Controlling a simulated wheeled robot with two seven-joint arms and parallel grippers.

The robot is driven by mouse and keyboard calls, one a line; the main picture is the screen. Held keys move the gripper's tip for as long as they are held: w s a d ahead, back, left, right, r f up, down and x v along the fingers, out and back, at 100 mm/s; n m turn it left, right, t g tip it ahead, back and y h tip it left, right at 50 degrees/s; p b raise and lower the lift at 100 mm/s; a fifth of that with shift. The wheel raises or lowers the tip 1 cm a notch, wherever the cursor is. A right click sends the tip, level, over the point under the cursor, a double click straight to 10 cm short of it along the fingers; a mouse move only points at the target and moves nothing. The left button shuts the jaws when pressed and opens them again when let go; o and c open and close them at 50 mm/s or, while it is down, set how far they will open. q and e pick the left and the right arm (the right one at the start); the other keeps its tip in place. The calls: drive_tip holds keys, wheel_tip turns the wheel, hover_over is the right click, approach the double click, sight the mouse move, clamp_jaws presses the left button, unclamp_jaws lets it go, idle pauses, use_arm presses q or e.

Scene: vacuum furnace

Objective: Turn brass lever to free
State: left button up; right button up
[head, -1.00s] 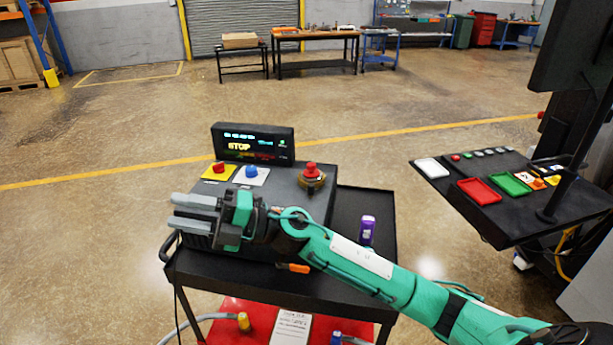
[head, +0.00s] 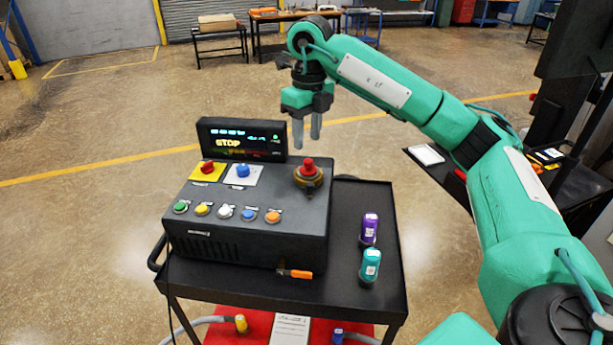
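The control box (head: 250,222) stands on the black cart. At its right rear corner is a round brass fitting (head: 308,181) with a red knob (head: 308,166) on top, which looks like the brass lever. Which way it is set is too small to tell. My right gripper (head: 307,146) points straight down, just above and behind the red knob in the picture. Its two grey fingers are a little apart with nothing between them. It appears not to touch the knob. My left gripper is not in view.
A display (head: 241,139) reading STOP stands at the box's back. A red knob on a yellow plate (head: 207,172), a blue knob (head: 242,170) and several coloured buttons are on the box.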

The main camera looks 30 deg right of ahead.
sight(310, 184)
drive_tip(key=f+p, duration=0.1)
drive_tip(key=f, duration=0.3)
drive_tip(key=f+p, duration=0.2)
drive_tip(key=f, duration=0.2)
drive_tip(key=f+p, duration=0.1)
drive_tip(key=f, duration=0.3)
drive_tip(key=shift+s+d+f, duration=0.1)
drive_tip(key=shift+d+f, duration=0.1)
drive_tip(key=shift+d, duration=0.2)
drive_tip(key=shift+f+p, duration=0.3)
drive_tip(key=shift+f, duration=0.15)
drive_tip(key=shift+c, duration=0.5)
clamp_jaws()
